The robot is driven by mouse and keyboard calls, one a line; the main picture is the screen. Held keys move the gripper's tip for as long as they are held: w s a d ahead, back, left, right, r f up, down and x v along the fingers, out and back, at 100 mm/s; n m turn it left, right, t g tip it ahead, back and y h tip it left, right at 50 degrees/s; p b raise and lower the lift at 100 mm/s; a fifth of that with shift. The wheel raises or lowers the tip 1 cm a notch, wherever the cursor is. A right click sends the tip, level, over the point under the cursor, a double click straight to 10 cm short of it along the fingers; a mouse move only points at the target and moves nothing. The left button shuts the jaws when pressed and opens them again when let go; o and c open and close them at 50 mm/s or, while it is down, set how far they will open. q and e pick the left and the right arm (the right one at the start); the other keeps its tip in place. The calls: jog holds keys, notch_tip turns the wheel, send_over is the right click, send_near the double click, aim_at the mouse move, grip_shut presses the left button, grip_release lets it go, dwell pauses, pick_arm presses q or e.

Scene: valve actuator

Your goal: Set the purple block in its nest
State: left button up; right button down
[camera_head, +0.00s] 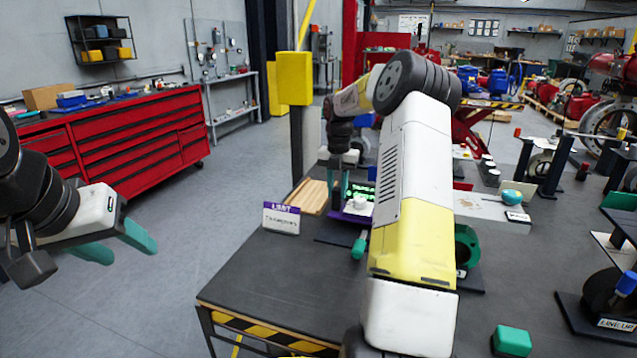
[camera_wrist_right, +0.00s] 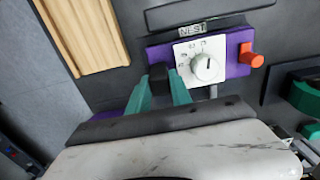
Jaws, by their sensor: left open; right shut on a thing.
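The purple block (camera_wrist_right: 239,55) carries a white dial plate with a round knob and an orange knob at its right end. In the head view the purple block (camera_head: 349,217) is partly hidden by my right arm. My right gripper (camera_wrist_right: 167,88) has its teal fingers shut on a black post at the block's left part. A dark nest fixture (camera_wrist_right: 205,11) with a NEST label lies just beyond the block. The block's underside is hidden, so I cannot tell whether it touches the table. My left gripper (camera_head: 117,244) is open and empty, left of the table.
A wooden slatted piece (camera_head: 308,196) and a sign (camera_head: 281,218) stand left of the block. A green-handled item (camera_head: 359,246) lies in front, and a green round part (camera_head: 467,246) stands to the right. The table's front-left area (camera_head: 270,275) is clear.

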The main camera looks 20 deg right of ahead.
aim_at(337, 199)
jog(key=shift+f, duration=0.7)
jog(key=shift+f, duration=0.95)
dwell(1.0)
jog(key=c, duration=1.1)
grip_release()
notch_tip(337, 199, up, 8)
jog(key=shift+f, duration=0.15)
